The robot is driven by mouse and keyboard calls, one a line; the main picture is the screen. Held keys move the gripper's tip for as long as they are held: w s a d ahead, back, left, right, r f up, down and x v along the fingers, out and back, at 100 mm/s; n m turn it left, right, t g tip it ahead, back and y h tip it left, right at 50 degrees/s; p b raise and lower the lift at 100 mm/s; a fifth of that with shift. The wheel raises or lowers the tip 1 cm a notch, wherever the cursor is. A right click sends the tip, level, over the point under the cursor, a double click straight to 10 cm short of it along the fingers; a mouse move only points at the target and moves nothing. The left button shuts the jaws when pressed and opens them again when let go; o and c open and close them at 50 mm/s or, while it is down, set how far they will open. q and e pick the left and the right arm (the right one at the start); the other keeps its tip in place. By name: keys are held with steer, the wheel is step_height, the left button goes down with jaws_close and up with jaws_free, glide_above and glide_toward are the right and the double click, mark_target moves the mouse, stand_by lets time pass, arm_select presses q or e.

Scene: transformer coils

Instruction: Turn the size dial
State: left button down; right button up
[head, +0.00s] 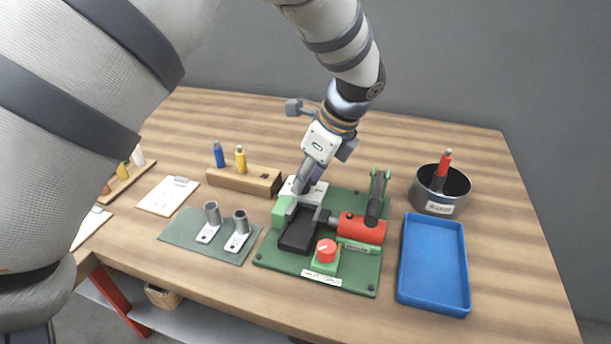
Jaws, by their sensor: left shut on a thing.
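A green crimping fixture (346,278) lies at the front middle of the table, with a black bed, a red cylinder (361,228), a dark lever and a red knob (326,250) on a small green block. My left gripper (303,186) reaches down from above to the fixture's back left part, beside a white plate. It is shut on a small piece there, which seems to be the size dial; the fingers hide most of it. The dial's marks cannot be read. My right gripper is not in view.
A blue tray (433,301) and a dark round pot (456,187) with a red-handled tool stand to the right. On the left are a green mat (184,237) with two metal lugs, a wooden block (262,181) with blue and yellow tools, and a clipboard (167,196).

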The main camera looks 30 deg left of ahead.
arm_select(q)
steer(key=n+g, duration=0.1)
steer(key=n, duration=0.1)
steer(key=n+g+b, duration=0.1)
steer(key=n, duration=0.2)
steer(key=shift+w+f+n, duration=0.2)
steer(key=shift+n, duration=0.1)
steer(key=n, duration=0.2)
steer(key=n+g+h, duration=0.1)
steer(key=n, duration=0.1)
steer(key=shift+w+a+n+g+h+b, duration=0.1)
steer(key=shift+a+n+g+h+b, duration=0.1)
steer(key=shift+n+g+h+b, duration=0.15)
steer(key=n+h, duration=0.1)
steer(key=n, duration=0.2)
steer(key=shift+a+r+n+g+b, duration=0.1)
steer(key=shift+n+g+b, duration=0.15)
steer(key=shift+b, duration=0.05)
steer(key=shift+a+n+h, duration=0.1)
steer(key=shift+n+h, duration=0.75)
steer(key=shift+n, duration=0.95)
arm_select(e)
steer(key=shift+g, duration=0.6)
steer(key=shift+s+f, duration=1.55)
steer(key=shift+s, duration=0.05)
arm_select(q)
steer(key=c, duration=1.3)
jaws_free()
steer(key=shift+w+r, duration=0.1)
